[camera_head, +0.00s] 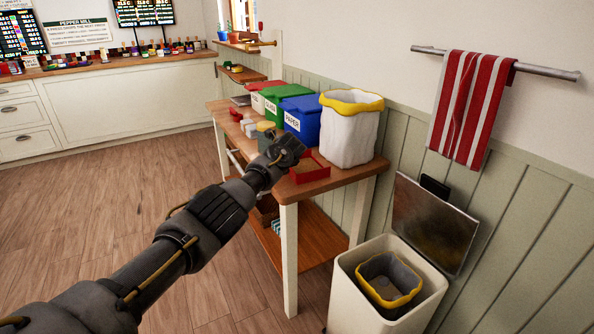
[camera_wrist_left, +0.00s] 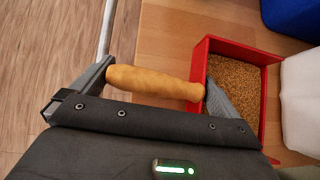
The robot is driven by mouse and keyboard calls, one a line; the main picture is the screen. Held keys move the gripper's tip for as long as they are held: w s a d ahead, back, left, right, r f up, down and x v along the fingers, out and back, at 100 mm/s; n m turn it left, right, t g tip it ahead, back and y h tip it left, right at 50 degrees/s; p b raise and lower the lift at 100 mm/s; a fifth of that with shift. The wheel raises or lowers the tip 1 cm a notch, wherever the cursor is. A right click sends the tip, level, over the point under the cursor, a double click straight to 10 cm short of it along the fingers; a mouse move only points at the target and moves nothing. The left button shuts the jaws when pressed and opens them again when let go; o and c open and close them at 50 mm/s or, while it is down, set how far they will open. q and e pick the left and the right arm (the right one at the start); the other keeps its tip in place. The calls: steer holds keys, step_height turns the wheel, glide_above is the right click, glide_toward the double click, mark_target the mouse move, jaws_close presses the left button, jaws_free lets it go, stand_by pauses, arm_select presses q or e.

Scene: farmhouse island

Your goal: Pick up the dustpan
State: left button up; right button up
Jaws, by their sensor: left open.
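The dustpan is a red, open-topped pan (camera_wrist_left: 258,57) with a tan handle (camera_wrist_left: 150,82), and brown grains lie in it. In the head view the red pan (camera_head: 322,172) rests on the wooden table top, near its front edge, and my gripper hides the handle. My left gripper (camera_head: 288,148) is over the handle side of the pan. In the left wrist view the gripper (camera_wrist_left: 160,78) is open, with the handle lying lengthwise between its fingertips. The right fingertip is by the pan's near wall. I cannot tell whether either finger touches. My right gripper is not in view.
A white bin with a yellow-rimmed liner (camera_head: 350,135) stands close behind the dustpan. Blue (camera_head: 303,122), green and red boxes line the wall side. Small containers stand left of the gripper. An open white bin (camera_head: 345,268) stands on the floor at right.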

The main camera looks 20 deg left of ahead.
arm_select(q)
steer(key=c, duration=0.7)
steer(key=shift+r, duration=0.1)
steer(key=shift+r, duration=0.65)
steer(key=s+d+r, duration=0.1)
steer(key=s+r, duration=0.2)
steer(key=s, duration=0.1)
steer(key=s+d+r+p, duration=0.1)
steer(key=s+d+r, duration=0.1)
steer(key=s+r, duration=0.2)
steer(key=s+d+r, duration=0.2)
steer(key=s+r, duration=0.2)
steer(key=s, duration=0.1)
steer(key=shift+r, duration=0.25)
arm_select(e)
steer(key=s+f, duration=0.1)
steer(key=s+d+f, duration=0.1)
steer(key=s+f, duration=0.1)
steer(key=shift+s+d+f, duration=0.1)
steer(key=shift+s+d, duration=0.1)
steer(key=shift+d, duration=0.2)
